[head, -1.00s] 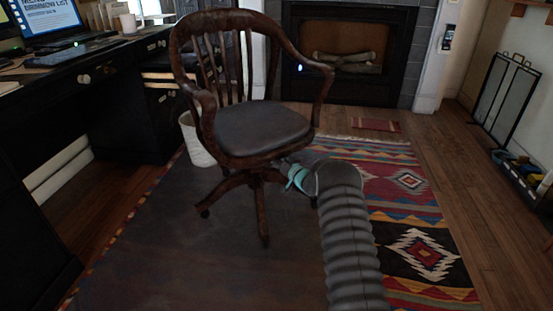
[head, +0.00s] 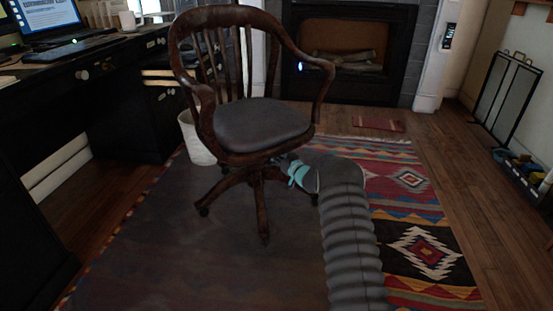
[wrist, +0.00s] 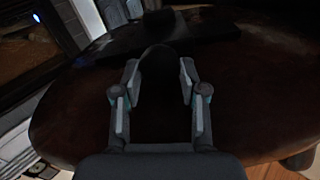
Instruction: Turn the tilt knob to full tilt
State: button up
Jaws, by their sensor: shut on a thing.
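A dark wooden swivel armchair (head: 262,128) with a grey seat pad stands upright on the rug in the head view. My gripper (wrist: 160,76) is under the right side of its seat. In the wrist view its two fingers are either side of a dark rounded knob (wrist: 160,58), shut on it. The knob's edges and any mark on it are lost in the dark. The seat's brown underside (wrist: 75,112) fills much of the wrist view. In the head view the knob is hidden, and my gripper shows partly as grey and teal parts (head: 297,172).
A dark desk (head: 120,105) with a laptop (head: 50,18) stands at the left. A white bin (head: 196,140) is behind the chair. A fireplace (head: 345,60) is at the back, and a dark screen (head: 507,92) at the right.

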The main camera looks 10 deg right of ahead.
jog(key=shift+a+n, duration=0.15)
jog(key=shift+n, duration=3.35)
jog(key=o, duration=1.1)
jog(key=shift+o, duration=0.2)
jog(key=shift+s, duration=0.15)
jog(key=v, duration=1.2)
